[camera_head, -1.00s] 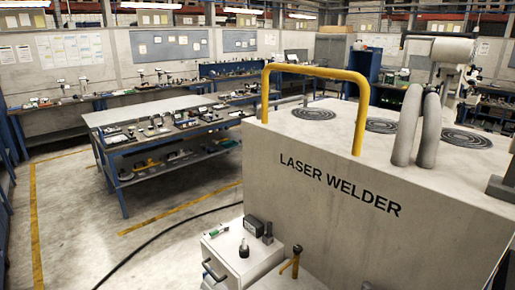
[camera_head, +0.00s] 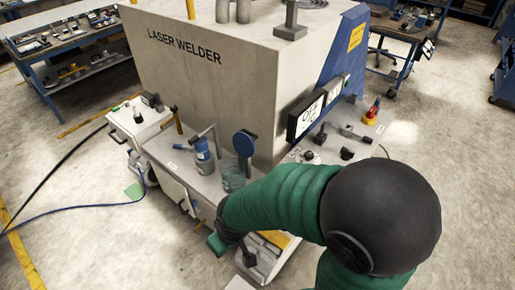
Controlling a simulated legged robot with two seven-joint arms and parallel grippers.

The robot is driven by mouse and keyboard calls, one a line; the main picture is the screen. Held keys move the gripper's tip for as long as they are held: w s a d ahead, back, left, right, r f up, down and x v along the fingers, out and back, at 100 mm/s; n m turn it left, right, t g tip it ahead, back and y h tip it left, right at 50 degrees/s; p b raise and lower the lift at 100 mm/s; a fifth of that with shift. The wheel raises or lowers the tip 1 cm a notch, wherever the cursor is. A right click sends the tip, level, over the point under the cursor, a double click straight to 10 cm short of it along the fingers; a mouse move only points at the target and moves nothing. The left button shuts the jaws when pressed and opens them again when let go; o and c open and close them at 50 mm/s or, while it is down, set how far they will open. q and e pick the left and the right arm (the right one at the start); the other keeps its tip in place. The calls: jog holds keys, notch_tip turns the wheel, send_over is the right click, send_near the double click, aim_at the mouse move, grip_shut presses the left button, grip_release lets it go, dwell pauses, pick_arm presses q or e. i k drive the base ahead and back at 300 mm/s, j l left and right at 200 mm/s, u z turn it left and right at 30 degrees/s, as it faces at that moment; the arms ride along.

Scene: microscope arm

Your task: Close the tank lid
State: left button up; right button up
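The tank (camera_head: 234,178) is a small clear, greenish round vessel on the white bench in front of the laser welder. Its lid (camera_head: 244,143) looks like the round blue disc standing upright above the tank's rim, so the tank is open. A thick green sleeved arm with a black ball joint, apparently my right arm, comes in from the lower right. Its gripper (camera_head: 232,250) is low in front of the bench, below the tank and apart from the lid. Its fingers appear spread with nothing between them. My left gripper is not in view.
A blue-grey bottle (camera_head: 203,155) stands left of the tank, beside a bent metal rod. The laser welder (camera_head: 200,85) rises behind. A screen (camera_head: 306,115) and a red-yellow emergency button (camera_head: 372,110) are to the right. Hoses lie on the floor at left.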

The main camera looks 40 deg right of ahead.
aim_at(244, 145)
jog(key=k+l+u, duration=0.1)
jog(key=l, duration=0.3)
jog(key=k+l+u, duration=0.1)
jog(key=l, duration=0.25)
jog(key=k+l+u, duration=0.1)
jog(key=l, duration=0.25)
jog(key=k+l, duration=0.2)
jog(key=l, duration=0.15)
jog(key=k+l+u, duration=0.15)
jog(key=l, duration=0.2)
jog(key=k+l, duration=0.15)
jog(key=l, duration=0.25)
jog(key=k+l+u, duration=0.1)
jog(key=l, duration=0.35)
jog(key=k+l, duration=0.15)
jog(key=l, duration=0.25)
jog(key=k+l+u, duration=0.1)
jog(key=l, duration=0.35)
jog(key=k+l, duration=0.2)
jog(key=l, duration=0.2)
jog(key=k+l+u, duration=0.1)
jog(key=l, duration=0.3)
jog(key=k, duration=0.05)
